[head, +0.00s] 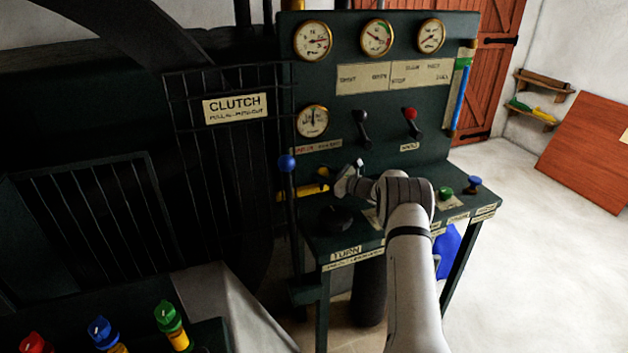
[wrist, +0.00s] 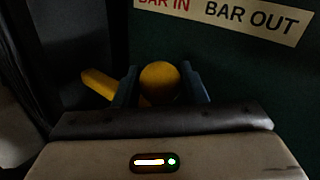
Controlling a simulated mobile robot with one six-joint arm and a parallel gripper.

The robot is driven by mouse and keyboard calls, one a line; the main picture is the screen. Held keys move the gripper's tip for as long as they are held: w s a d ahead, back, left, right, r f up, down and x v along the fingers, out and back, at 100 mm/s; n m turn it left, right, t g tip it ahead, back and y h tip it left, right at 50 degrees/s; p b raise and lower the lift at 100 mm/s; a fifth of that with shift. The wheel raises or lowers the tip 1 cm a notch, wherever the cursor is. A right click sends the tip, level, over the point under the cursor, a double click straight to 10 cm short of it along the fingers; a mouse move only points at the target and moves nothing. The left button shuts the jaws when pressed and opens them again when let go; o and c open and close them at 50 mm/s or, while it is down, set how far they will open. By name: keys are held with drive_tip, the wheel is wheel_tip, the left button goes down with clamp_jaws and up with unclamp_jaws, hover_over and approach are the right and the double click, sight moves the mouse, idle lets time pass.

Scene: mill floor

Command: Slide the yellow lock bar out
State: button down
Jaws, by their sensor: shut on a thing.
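The yellow lock bar (head: 289,194) lies low on the front of the dark green control panel, below the bar label. Its yellow shaft also shows in the wrist view (wrist: 98,84), running off to the left behind a rounded yellow knob (wrist: 160,80). My gripper (head: 333,178) has come to the bar from the right. In the wrist view its two blue-grey fingers (wrist: 160,88) stand on either side of the knob and are shut on it. The label above reads BAR IN on the left and BAR OUT on the right (wrist: 258,16).
A blue-knobbed lever (head: 287,163) stands upright just left of the bar, beside the CLUTCH sign (head: 235,107). A black-knobbed lever (head: 362,122) and a red-knobbed lever (head: 411,118) are above. A dark round knob (head: 335,217) sits on the shelf below my gripper.

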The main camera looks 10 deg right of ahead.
drive_tip(key=shift+w+d+b, duration=0.2)
drive_tip(key=shift+d+b, duration=0.2)
drive_tip(key=shift+d, duration=0.75)
drive_tip(key=shift+w+d+b, duration=0.2)
drive_tip(key=shift+d+b, duration=0.2)
drive_tip(key=shift+d, duration=0.7)
drive_tip(key=c, duration=0.9)
unclamp_jaws()
drive_tip(key=shift+c, duration=0.2)
drive_tip(key=b+v, duration=0.1)
drive_tip(key=v, duration=0.6)
drive_tip(key=shift+s+d, duration=0.3)
drive_tip(key=shift+s, duration=0.1)
